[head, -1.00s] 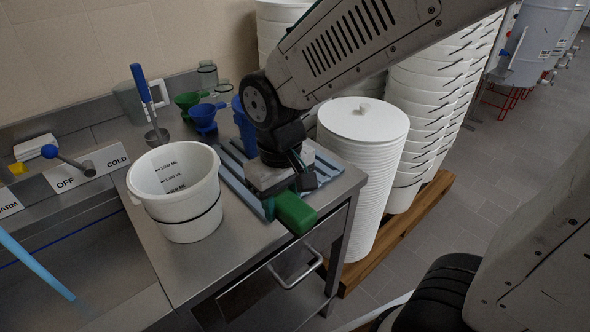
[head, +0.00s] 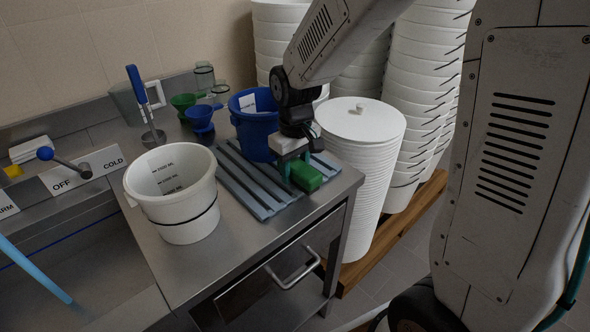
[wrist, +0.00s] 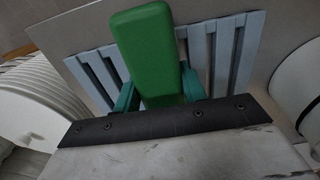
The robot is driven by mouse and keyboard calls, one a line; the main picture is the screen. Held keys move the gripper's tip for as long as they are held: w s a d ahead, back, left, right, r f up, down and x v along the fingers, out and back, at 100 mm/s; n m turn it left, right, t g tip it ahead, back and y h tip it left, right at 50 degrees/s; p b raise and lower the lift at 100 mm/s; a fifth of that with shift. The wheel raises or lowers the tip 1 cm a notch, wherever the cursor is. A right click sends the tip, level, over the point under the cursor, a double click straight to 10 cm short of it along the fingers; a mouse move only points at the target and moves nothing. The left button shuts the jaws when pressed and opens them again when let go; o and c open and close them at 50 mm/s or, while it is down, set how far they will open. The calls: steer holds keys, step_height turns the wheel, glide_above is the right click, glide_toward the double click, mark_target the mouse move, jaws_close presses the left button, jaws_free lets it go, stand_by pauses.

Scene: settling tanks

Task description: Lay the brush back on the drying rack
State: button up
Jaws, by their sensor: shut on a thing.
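The brush (head: 305,177) shows as a green block. My gripper (head: 292,172) is shut on it, above the right end of the rack. The drying rack (head: 243,182) is a set of blue-grey slats lying flat on the steel counter. In the wrist view the brush (wrist: 148,45) sticks out from between the teal fingers of my gripper (wrist: 160,92), with rack slats (wrist: 238,50) behind it on both sides. I cannot tell whether the brush touches the rack. The brush's underside is hidden.
A blue bucket (head: 257,137) stands at the rack's back, close to my gripper. A white measuring bucket (head: 170,205) stands to the left. Blue (head: 201,117) and green (head: 183,101) funnels are behind. A lidded white stack (head: 362,125) stands beyond the counter's right edge.

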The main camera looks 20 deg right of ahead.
mark_target(296, 164)
steer(key=shift+f, duration=0.3)
steer(key=shift+f, duration=0.2)
steer(key=o, duration=1.1)
step_height(296, 164, up, 12)
steer(key=shift+r, duration=0.1)
steer(key=s+d+r+m, duration=0.1)
steer(key=s, duration=1)
steer(key=s+d+r+m+t, duration=0.1)
steer(key=s+d+m, duration=0.1)
steer(key=s, duration=1)
steer(key=shift+s+d+r+m, duration=0.25)
steer(key=shift+d+r+m, duration=0.05)
steer(key=shift+r, duration=0.1)
